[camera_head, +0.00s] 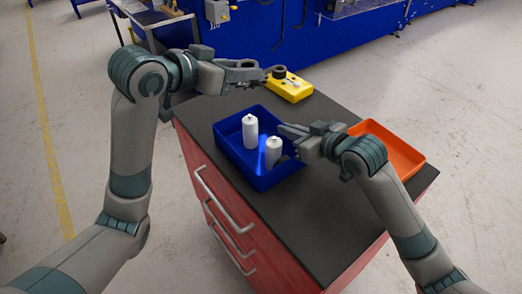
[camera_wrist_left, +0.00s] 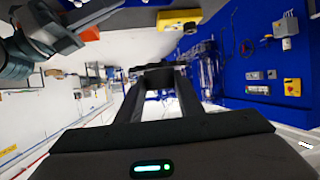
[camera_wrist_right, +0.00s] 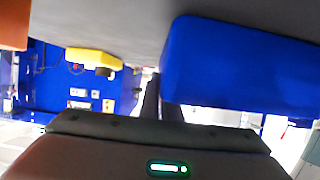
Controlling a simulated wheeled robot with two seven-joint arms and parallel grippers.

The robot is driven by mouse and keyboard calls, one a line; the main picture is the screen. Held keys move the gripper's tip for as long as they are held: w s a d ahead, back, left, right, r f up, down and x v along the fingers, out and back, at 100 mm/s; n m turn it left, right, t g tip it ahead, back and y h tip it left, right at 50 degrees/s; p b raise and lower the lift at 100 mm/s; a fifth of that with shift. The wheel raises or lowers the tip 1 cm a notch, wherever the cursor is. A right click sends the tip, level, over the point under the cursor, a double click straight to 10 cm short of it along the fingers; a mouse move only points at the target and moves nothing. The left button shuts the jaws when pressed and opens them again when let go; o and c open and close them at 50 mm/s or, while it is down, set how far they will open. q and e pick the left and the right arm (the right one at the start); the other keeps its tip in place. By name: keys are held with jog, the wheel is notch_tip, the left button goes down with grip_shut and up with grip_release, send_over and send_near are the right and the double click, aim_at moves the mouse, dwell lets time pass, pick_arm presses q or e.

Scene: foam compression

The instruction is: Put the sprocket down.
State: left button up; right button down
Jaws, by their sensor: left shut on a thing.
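The sprocket (camera_head: 279,72) is a small dark, thick ring at the fingertips of my left gripper (camera_head: 264,76). It is in the air near the far end of the dark worktop. In the left wrist view it shows as a dark bar (camera_wrist_left: 160,68) between the two fingertips, and its lower side is hidden. My right gripper (camera_head: 286,128) is beside the blue tray, over its right edge. Its fingers lie close together in the right wrist view (camera_wrist_right: 160,98), with nothing visible between them.
A yellow block (camera_head: 286,92) with a small object on top stands at the worktop's far end. A blue tray (camera_head: 231,155) holds two white bottles (camera_head: 250,130). An orange tray (camera_head: 407,158) stands at the right. The near worktop (camera_head: 325,225) is clear.

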pick_arm(q)
jog(key=shift+r, duration=0.45)
jog(key=shift+f, duration=0.1)
jog(key=shift+f, duration=2.85)
jog(key=shift+f, duration=2.1)
jog(key=shift+f, duration=0.6)
jog(key=o, duration=1.3)
